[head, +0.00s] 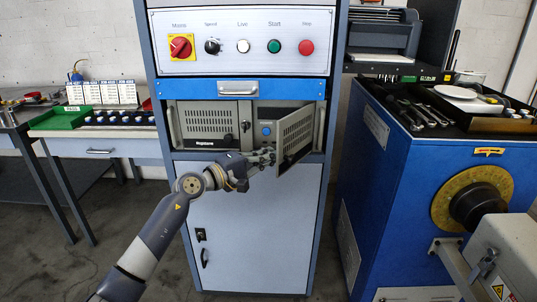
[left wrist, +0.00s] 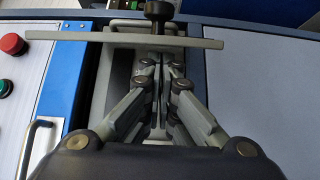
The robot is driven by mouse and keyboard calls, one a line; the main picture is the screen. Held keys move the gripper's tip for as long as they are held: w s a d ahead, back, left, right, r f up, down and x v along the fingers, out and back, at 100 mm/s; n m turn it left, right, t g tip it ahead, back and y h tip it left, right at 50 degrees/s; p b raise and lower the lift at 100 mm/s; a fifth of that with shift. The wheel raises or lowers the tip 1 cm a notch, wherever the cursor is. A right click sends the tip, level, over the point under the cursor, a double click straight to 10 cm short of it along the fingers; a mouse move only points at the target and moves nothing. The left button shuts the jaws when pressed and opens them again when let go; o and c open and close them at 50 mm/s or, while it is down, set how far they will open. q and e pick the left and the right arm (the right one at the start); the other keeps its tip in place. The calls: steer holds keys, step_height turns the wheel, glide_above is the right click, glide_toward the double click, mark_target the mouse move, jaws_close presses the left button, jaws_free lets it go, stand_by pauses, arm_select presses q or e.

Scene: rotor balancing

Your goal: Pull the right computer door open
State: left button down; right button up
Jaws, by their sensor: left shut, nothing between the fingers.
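The right computer door (head: 296,134) is a grey, slotted panel in the cabinet, standing partly open. Its free left edge is swung out toward me, and part of the computer front shows behind it. In the left wrist view the door (left wrist: 75,36) shows edge-on as a bar across the top, with a black knob (left wrist: 157,11) on its far side. My left gripper (head: 271,156) is shut and empty at the door's lower free edge, on its inner side. Its fingers (left wrist: 160,62) point at the door; I cannot tell whether they touch it. My right gripper is out of view.
The left computer door (head: 208,122) is closed. A blue drawer (head: 195,88) and a button panel (head: 215,57) are above. A closed lower cabinet door (head: 262,230) is below. A blue machine (head: 395,190) stands at the right, a side table (head: 75,133) at the left.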

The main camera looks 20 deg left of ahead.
arm_select(q)
steer(key=shift+s+d, duration=0.15)
steer(key=shift+d, duration=0.1)
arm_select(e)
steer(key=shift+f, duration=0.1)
